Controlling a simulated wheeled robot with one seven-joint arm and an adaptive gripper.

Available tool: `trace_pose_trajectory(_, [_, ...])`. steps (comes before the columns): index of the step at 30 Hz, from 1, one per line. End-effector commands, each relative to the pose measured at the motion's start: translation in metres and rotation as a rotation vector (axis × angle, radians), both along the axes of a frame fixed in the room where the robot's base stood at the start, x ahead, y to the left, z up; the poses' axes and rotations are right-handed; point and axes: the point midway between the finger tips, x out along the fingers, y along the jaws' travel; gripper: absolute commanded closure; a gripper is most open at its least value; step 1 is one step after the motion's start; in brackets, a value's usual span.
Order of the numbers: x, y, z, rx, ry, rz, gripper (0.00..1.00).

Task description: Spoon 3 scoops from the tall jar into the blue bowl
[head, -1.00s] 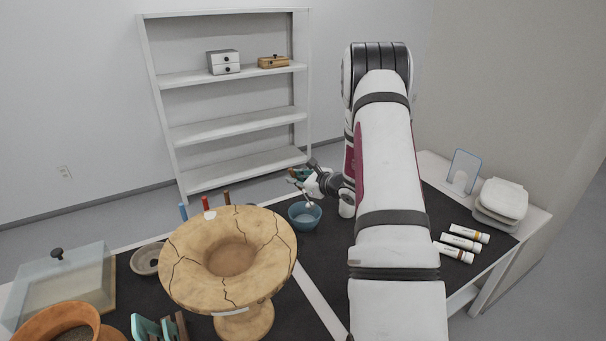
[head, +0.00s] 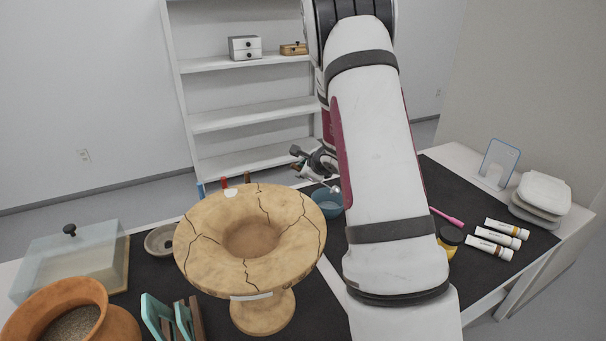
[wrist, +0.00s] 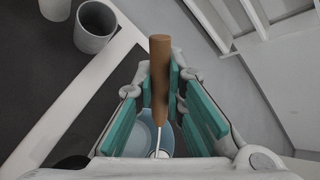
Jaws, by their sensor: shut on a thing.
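My gripper (wrist: 162,88) is shut on a spoon (wrist: 159,52) with a brown handle and a thin metal shaft, seen in the wrist view. The spoon's shaft runs down to the blue bowl (wrist: 141,133), which lies beyond the fingers. In the head view the blue bowl (head: 328,206) stands on the dark mat behind the cracked vessel, partly hidden by my arm. The spoon's pale end (head: 336,189) shows at the bowl; whether it touches or carries anything is unclear.
Two grey cylindrical containers (wrist: 95,27) stand in the wrist view. A cracked tan vessel (head: 265,310) stands close to the bowl. A yellow-lidded jar (head: 450,236), pink tool (head: 446,217) and white tubes (head: 494,239) lie right of my arm. An orange pot (head: 62,291) stands at left.

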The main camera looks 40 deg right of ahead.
Motion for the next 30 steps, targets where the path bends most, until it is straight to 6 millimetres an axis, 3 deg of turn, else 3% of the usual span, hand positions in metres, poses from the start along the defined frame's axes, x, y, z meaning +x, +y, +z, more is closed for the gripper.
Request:
trace_pose_trajectory(15, [0.011,0.01,-0.018,-0.128,0.123,0.001,1.0])
trace_pose_trajectory(30, [0.012,0.012,-0.021,-0.168,0.165,-0.001,1.0])
